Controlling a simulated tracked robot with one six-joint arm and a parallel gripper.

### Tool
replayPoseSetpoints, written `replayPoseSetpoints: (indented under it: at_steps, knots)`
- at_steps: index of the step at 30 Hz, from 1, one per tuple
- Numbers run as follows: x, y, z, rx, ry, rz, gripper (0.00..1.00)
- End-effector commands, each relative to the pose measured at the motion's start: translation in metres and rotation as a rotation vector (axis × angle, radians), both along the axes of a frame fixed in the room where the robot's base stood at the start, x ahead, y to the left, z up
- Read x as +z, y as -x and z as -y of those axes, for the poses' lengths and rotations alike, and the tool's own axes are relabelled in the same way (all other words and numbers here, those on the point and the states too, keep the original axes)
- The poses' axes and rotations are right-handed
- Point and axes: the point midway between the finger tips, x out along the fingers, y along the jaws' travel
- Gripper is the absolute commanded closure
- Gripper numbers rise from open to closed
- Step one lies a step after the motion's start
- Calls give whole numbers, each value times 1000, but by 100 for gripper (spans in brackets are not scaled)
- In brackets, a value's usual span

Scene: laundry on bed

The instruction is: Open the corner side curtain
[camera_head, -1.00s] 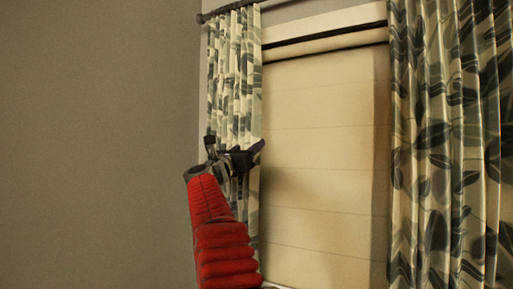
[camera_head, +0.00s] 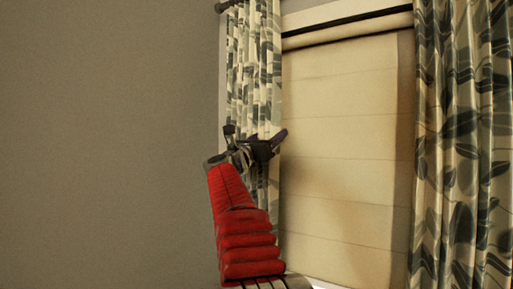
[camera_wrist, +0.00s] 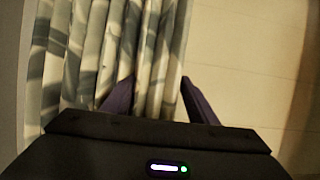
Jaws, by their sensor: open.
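The corner side curtain (camera_head: 254,70) hangs in folds at the left end of the window, with a leaf pattern in grey-green on cream. It also fills the left and middle of the wrist view (camera_wrist: 92,50). My gripper (camera_head: 277,140) is in front of this curtain at about mid-picture height in the head view. In the wrist view the dark fingers of my gripper (camera_wrist: 158,82) are spread, with curtain folds between and beyond them. I cannot tell whether the fingers touch the cloth.
A cream blind (camera_head: 345,140) covers the window right of the corner curtain. A second leaf-patterned curtain (camera_head: 464,150) hangs at the right. The curtain rod end (camera_head: 222,7) shows at the top left. A bare grey wall (camera_head: 100,140) fills the left.

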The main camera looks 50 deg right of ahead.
Motion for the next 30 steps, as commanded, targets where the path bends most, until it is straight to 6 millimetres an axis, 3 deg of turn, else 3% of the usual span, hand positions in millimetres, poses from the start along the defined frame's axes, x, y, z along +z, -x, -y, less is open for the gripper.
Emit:
replayPoseSetpoints:
  at_steps: [14, 30]
  knots:
    - [-19, 8, -47, 2, 1, 0, 47]
    - [-48, 18, -114, 2, 1, 2, 47]
